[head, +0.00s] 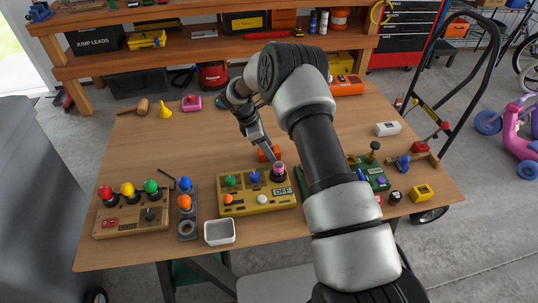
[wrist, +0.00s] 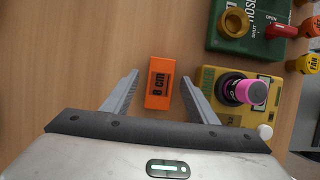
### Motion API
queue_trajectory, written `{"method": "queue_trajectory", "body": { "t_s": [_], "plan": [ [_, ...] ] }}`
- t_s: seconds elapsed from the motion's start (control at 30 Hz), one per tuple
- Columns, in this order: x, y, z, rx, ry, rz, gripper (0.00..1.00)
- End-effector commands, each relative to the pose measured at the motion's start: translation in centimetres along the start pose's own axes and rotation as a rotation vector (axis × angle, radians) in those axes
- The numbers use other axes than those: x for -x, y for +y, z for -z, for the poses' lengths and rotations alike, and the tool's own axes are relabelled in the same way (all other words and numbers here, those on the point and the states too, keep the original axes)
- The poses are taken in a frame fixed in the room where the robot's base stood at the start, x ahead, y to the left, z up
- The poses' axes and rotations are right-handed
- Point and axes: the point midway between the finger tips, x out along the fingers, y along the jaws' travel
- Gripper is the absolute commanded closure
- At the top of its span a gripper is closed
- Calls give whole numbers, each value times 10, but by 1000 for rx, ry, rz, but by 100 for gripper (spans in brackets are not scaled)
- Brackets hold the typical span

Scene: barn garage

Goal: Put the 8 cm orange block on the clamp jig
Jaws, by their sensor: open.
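The orange block (wrist: 159,82), marked "8 cm", lies on the wooden table in the wrist view. In the head view the orange block (head: 264,155) is partly hidden by my gripper (head: 270,152). In the wrist view the fingers of my gripper (wrist: 160,79) are apart, one on each side of the block, with a gap on both sides. How far they reach down beside it is hard to tell. A wooden piece with a blue clamp-like part, perhaps the clamp jig (head: 404,163), stands at the table's right side.
The yellow panel (head: 240,204) with a pink-topped post (wrist: 240,90) stands close to the right finger. The green panel (wrist: 222,38) lies beyond it. A white tray (head: 219,232) is at the front. A white block (head: 387,129) and a yellow block (head: 422,193) are at right.

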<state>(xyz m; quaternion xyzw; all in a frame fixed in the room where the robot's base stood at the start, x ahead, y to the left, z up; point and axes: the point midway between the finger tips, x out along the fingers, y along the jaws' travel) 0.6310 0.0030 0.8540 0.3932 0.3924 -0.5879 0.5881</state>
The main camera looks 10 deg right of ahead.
Motion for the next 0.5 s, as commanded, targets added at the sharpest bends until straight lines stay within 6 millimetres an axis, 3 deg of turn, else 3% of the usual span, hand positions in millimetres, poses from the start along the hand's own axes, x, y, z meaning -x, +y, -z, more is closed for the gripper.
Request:
{"method": "queue_trajectory", "body": {
  "t_s": [0.3, 0.5],
  "plan": [
    [0, 0, 0, 0, 0, 0, 47],
    [0, 0, 0, 0, 0, 0, 79]
  ]
}}
